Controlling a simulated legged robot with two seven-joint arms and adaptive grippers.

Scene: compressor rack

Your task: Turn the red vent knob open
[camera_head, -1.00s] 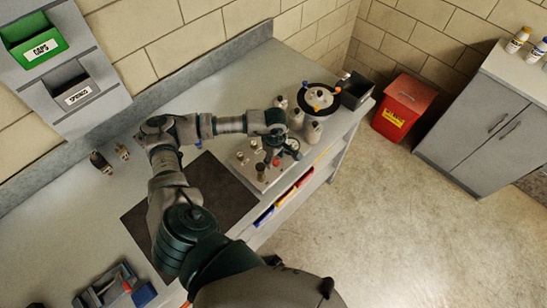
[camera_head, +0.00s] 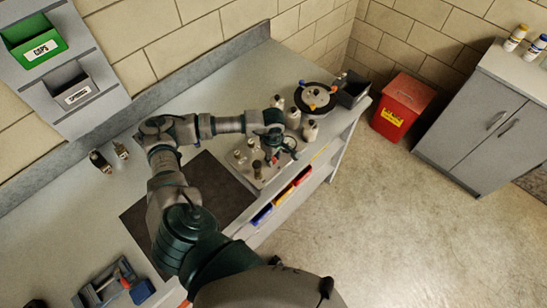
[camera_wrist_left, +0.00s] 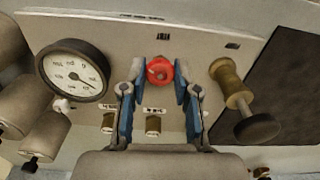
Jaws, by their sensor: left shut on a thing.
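The red vent knob (camera_wrist_left: 160,72) sits on a pale panel (camera_wrist_left: 100,27) and shows near the top middle of the left wrist view. My left gripper (camera_wrist_left: 159,69) has one blue-padded finger on each side of the knob and is shut on it. In the head view the left gripper (camera_head: 271,148) points down over the panel on the bench, and only a small bit of red shows below it. The knob's turn angle cannot be told. My right gripper is not in view.
A round gauge (camera_wrist_left: 72,72) stands left of the knob and a brass plunger-like fitting (camera_wrist_left: 231,88) right of it in the wrist view. White bottles (camera_head: 309,131) stand close behind the gripper. A dark mat (camera_head: 205,190) lies on the bench (camera_head: 60,235). A red bin (camera_head: 402,108) stands on the floor.

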